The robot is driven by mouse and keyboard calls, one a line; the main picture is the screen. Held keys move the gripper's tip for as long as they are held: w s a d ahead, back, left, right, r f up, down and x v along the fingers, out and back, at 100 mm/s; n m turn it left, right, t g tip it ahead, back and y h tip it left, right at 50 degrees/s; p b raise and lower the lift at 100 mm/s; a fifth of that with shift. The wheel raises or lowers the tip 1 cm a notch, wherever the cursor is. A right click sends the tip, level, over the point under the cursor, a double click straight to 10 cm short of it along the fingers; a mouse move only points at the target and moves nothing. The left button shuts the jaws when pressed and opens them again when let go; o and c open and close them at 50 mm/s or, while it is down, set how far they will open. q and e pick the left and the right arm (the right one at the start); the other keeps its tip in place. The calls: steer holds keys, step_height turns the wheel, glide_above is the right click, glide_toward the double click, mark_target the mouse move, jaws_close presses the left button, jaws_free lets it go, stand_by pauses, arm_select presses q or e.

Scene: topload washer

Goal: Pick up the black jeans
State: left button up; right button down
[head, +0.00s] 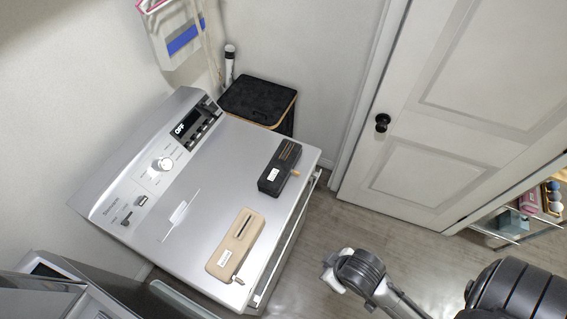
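I cannot make out the black jeans for certain. A black hamper (251,103) with a light wooden rim stands in the back corner behind the silver machine. Its top looks dark and uneven, and I cannot tell whether that is a lid or dark cloth. My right gripper (333,271) is at the bottom, over the floor to the right of the silver machine, well apart from the hamper. It is small and partly hidden by its own wrist, so its opening is unclear. I see nothing held in it. My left gripper is out of view.
The silver machine (190,228) carries a black box (275,172) and a tan box (234,243) on top. A bag (185,48) hangs above. A white door (440,145) is at right, beside a shelf with small items (515,222). Floor between is clear.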

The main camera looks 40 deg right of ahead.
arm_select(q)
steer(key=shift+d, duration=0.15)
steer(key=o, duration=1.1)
